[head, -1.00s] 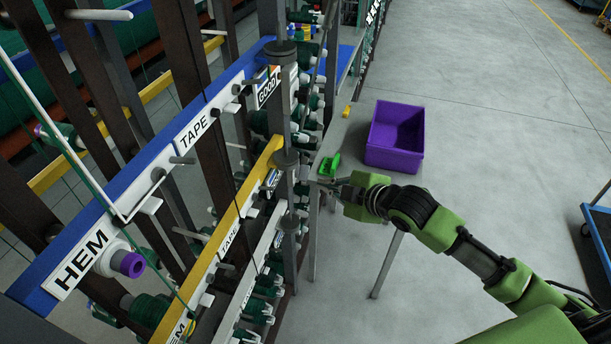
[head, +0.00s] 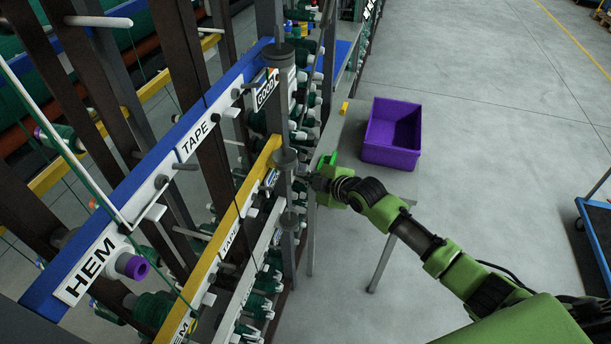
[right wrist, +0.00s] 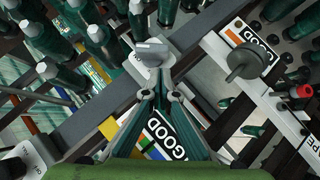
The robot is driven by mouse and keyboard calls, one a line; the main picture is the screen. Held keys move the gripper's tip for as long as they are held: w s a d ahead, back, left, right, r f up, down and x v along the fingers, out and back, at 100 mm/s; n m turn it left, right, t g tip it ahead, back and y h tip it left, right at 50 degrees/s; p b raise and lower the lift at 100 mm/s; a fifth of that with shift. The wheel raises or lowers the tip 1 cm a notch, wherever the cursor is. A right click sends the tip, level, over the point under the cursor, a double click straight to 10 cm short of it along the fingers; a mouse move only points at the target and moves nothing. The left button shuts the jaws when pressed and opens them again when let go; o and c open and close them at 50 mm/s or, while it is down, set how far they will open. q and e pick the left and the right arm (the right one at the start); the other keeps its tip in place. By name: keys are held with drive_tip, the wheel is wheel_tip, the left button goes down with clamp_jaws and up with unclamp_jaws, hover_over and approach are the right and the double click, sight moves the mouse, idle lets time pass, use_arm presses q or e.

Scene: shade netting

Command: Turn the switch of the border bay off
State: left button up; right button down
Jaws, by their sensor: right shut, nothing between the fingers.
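My right gripper (head: 306,178) is at the dark upright on the end of the yarn rack, in the head view. In the right wrist view its fingers (right wrist: 166,78) are shut with nothing between them. Their tips are right by a grey rounded knob (right wrist: 150,53) on the dark grey rail; I cannot tell whether they touch. The knob looks like a switch, but its setting and bay name are not readable. A small white plate with lettering (right wrist: 36,150) sits at the lower left. No label reading "border" is legible. My left gripper is out of view.
The blue rail (head: 150,178) has HEM, TAPE and GOOD labels; a yellow rail (head: 215,243) runs below. Dark disc (right wrist: 247,62) stands right of the fingers.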

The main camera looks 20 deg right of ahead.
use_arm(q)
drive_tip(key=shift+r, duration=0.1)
use_arm(e)
drive_tip(key=shift+w+d+f, duration=0.4)
drive_tip(key=shift+w+f, duration=0.15)
drive_tip(key=shift+f, duration=0.1)
drive_tip(key=shift+f, duration=0.1)
